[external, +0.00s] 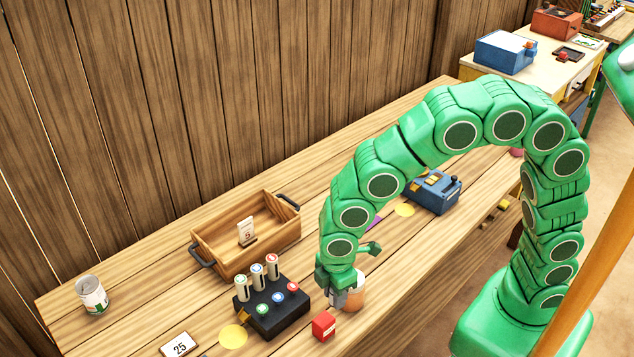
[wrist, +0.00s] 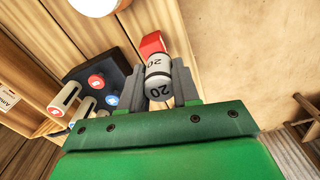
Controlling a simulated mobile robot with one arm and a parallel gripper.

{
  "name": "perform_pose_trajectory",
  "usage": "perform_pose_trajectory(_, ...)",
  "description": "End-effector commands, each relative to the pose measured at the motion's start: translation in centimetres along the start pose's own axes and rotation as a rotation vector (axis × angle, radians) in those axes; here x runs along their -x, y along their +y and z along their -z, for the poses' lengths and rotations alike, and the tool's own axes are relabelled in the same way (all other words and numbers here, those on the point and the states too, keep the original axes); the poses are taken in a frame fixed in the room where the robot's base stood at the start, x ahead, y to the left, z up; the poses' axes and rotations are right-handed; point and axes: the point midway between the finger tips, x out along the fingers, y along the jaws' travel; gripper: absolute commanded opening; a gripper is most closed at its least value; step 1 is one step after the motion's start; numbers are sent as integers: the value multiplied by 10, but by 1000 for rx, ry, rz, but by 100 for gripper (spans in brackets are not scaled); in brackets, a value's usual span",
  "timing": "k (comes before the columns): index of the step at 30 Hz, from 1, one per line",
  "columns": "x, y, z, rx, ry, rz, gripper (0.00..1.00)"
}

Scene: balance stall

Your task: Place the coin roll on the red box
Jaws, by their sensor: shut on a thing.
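My gripper (external: 341,300) is low over the front of the bench. In the external view I cannot make out the roll at the jaws. The small red box (external: 323,326) stands on the bench just in front and left of the gripper. It also shows in the wrist view (wrist: 152,42), just beyond the roll's far end; I cannot tell whether they touch.
An orange and white round container (external: 357,290) stands right behind the jaws. Left of them is a black holder (external: 279,321) with upright rolls and coloured discs.

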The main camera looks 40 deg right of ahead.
Motion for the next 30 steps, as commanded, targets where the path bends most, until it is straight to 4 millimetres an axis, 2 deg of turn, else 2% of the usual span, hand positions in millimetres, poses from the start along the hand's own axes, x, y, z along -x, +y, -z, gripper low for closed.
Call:
perform_pose_trajectory(6,-20,9,14,0,0,0,0)
perform_pose_trajectory(17,-30,13,22,0,-1,1,0)
perform_pose_trajectory(24,-61,14,22,0,-3,2,0)
perform_pose_trajectory(30,-62,14,22,0,-1,1,0)
